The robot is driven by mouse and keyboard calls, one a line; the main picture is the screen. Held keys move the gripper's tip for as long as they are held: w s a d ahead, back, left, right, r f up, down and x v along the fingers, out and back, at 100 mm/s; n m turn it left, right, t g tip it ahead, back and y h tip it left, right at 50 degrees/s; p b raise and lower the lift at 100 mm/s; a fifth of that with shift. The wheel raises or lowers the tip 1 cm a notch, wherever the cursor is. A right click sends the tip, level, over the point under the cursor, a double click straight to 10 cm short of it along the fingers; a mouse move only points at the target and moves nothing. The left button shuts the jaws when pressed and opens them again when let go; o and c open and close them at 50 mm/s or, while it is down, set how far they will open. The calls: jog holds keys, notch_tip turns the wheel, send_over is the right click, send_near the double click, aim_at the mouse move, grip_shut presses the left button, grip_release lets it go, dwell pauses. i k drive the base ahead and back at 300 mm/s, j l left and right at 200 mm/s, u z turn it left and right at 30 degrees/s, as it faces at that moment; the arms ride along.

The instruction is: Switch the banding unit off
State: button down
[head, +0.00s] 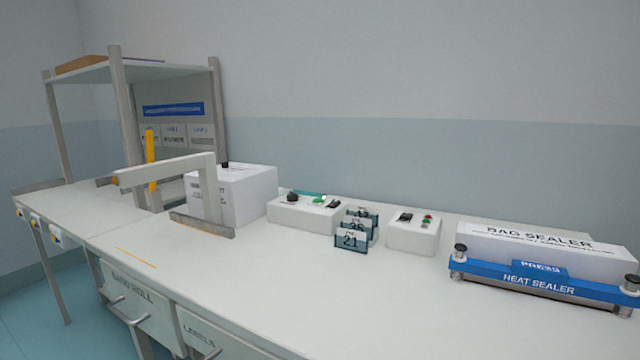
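A white box-shaped machine (236,194) stands on the bench left of centre, with a beige arch frame (190,170) at its front. Its side lettering is too small to read, so I cannot confirm that it is the banding unit. Right of it is a low white control box (290,212) with a black knob (293,197), a green part and a dark switch. A second control box (412,236) has a dark switch (405,217) and small red and green buttons (427,219). The switch positions cannot be read. My gripper is not in view.
A blue and white bag sealer (540,262) stands at the right. Small numbered cards (351,240) stand between the control boxes. A shelf rack (130,75) rises at the left. Drawers (140,298) lie under the bench. The bench's front middle is clear.

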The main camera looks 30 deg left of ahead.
aim_at(333, 203)
jog(key=i+j, duration=0.65)
jog(key=j, duration=0.25)
jog(key=i+j, duration=0.35)
jog(key=j, duration=0.1)
